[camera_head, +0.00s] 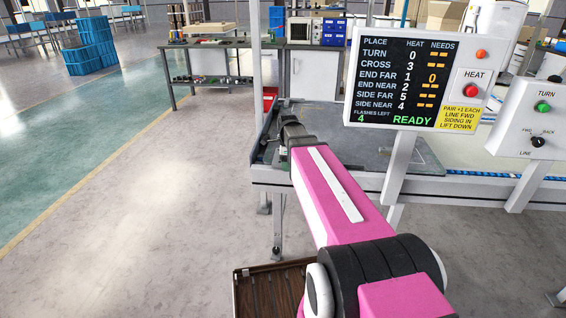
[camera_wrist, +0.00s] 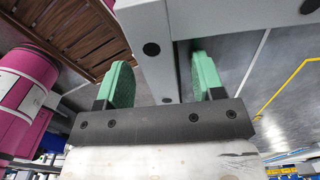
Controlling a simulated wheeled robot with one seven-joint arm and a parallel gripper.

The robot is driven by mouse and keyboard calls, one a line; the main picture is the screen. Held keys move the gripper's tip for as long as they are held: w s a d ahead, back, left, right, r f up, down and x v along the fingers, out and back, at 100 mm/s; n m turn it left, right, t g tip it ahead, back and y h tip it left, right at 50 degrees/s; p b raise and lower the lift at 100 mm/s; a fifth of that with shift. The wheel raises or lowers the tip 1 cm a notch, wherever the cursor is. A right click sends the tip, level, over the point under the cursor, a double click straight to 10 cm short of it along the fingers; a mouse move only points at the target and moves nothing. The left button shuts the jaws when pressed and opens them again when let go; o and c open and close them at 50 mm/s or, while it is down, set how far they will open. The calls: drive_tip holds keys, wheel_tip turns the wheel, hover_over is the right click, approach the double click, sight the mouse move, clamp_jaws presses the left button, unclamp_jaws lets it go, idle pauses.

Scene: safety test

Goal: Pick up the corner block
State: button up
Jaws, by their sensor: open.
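In the wrist view my gripper (camera_wrist: 160,62) has its two green-padded fingers apart. A grey angular piece with dark round holes (camera_wrist: 152,22) reaches down between the fingers. In the head view my pink arm reaches to the left end of the grey work table (camera_head: 425,186), and the arm hides most of what is at the gripper. No separate corner block can be made out there.
A brown slatted tray (camera_head: 262,290) lies low beside my arm; it also shows in the wrist view (camera_wrist: 75,35). A display panel (camera_head: 415,85) reading READY and a control box (camera_head: 530,115) stand above the table. Open floor (camera_head: 130,230) lies to the left.

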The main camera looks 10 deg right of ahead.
clamp_jaws()
drive_tip(key=shift+r, duration=0.15)
